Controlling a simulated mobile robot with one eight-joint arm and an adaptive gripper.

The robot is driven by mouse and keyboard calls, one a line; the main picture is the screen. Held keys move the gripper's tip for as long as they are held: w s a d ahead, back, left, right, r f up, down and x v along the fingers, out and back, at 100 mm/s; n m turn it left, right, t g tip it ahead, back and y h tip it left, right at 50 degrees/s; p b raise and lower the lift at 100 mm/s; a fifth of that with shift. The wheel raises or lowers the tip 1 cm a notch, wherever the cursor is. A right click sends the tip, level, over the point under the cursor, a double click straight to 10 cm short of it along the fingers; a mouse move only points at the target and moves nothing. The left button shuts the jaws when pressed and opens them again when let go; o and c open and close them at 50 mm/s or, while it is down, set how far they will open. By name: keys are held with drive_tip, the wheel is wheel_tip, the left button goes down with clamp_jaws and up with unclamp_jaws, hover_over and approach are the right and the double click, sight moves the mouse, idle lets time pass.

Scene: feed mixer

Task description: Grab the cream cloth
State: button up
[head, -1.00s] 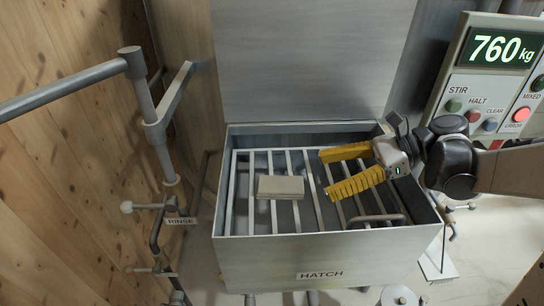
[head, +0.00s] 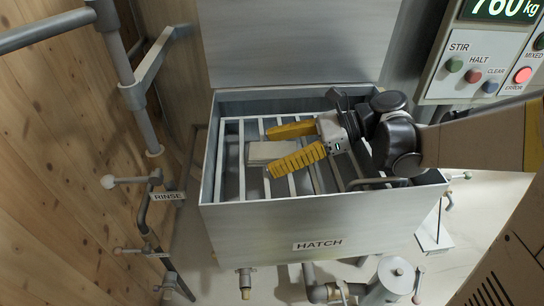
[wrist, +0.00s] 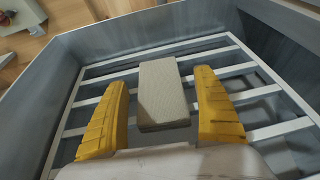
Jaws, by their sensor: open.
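The cream cloth (head: 262,152) is a flat folded block lying on the white bars inside the hatch box. In the wrist view the cloth (wrist: 163,92) lies ahead of and between the two yellow fingers. My gripper (head: 281,148) is open, with its yellow fingers apart at the cloth's right end. In the wrist view, gaps show between each finger of my gripper (wrist: 164,112) and the cloth. In the head view the lower finger hides part of the cloth's right end.
The open hatch box (head: 320,228) has walls around the bar grate (head: 228,160) and a raised lid (head: 300,45) behind it. A grey handle (head: 375,183) is at the box's front right. A control panel (head: 487,65) stands at right, and pipes with a RINSE valve at left.

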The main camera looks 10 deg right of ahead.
drive_tip(key=shift+a, duration=0.1)
drive_tip(key=shift+c, duration=0.3)
drive_tip(key=c, duration=1.2)
drive_tip(key=shift+r, duration=0.15)
